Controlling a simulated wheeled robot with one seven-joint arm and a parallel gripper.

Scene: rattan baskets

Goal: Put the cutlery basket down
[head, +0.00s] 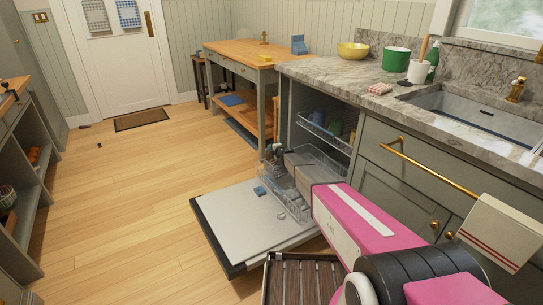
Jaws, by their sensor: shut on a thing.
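A small dark-and-grey cutlery basket (274,154) shows at the back left of the pulled-out lower rack of the open dishwasher. My gripper (285,161) is at its right side, shut on it. The lower dishwasher rack (268,203) is wire and stands over the lowered door (235,222). I cannot tell whether the basket touches the rack floor.
The upper rack (325,128) holds cups inside the dishwasher. A blue item (260,191) is near the rack's front left. The marble counter (350,72) is above. A slatted wooden thing (300,280) stands in front.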

